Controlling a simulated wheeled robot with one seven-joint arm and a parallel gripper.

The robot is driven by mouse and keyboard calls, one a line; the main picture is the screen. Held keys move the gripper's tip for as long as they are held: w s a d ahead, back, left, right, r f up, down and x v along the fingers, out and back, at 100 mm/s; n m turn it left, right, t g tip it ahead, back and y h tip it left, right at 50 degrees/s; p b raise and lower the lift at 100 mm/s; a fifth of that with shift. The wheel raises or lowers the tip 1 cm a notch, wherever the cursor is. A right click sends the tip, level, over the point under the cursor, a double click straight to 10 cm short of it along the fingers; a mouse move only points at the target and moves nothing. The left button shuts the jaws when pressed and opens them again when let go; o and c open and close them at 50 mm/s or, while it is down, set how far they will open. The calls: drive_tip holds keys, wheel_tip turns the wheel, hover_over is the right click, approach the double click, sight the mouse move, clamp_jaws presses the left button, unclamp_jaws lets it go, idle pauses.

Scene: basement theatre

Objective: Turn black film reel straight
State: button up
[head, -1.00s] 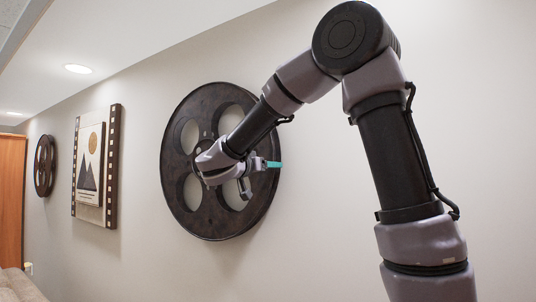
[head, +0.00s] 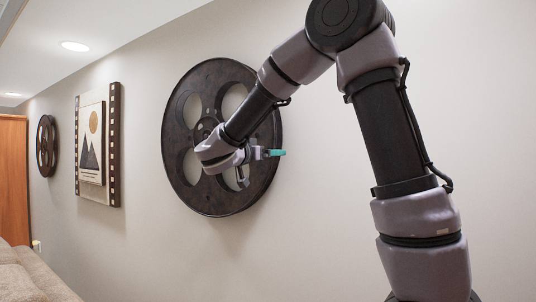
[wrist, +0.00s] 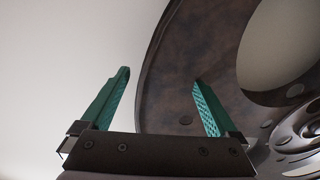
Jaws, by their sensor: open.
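The large black film reel (head: 216,199) hangs on the wall in the middle of the head view. It has large round openings around a hub, and my arm hides part of its right half. My gripper (head: 273,153) is at the right rim of the reel, with a teal fingertip showing there. In the wrist view my gripper (wrist: 161,76) is open and empty, its teal fingers apart. The reel (wrist: 185,60) fills the right side there; its rim edge appears between the two fingers, with the left finger against bare wall. I cannot tell whether either finger touches the reel.
A framed mountain picture with film-strip edges (head: 115,145) and a smaller reel (head: 41,146) hang further left. A beige sofa (head: 35,272) is at lower left, near an orange-brown wooden panel (head: 13,180). The wall right of the reel is bare.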

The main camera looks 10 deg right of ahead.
drive_tip(key=v, duration=1)
drive_tip(key=shift+s+a, duration=0.2)
drive_tip(key=s+d+f+n+g+y, duration=0.1)
drive_tip(key=s+d+f+g+y, duration=0.2)
drive_tip(key=d, duration=0.5)
drive_tip(key=s+d+f+n+g, duration=0.1)
drive_tip(key=s+d+f+g, duration=0.2)
drive_tip(key=s+d+g, duration=0.4)
drive_tip(key=s+d+f+n+y, duration=0.1)
drive_tip(key=s+d+f+y, duration=0.25)
drive_tip(key=s+y, duration=0.2)
drive_tip(key=s+a+n+t+y, duration=0.1)
drive_tip(key=s+a+t+y, duration=0.3)
drive_tip(key=a+y, duration=0.1)
drive_tip(key=shift+s+r+n+y, duration=0.2)
drive_tip(key=shift+r+n+y, duration=0.2)
drive_tip(key=shift+y, duration=0.25)
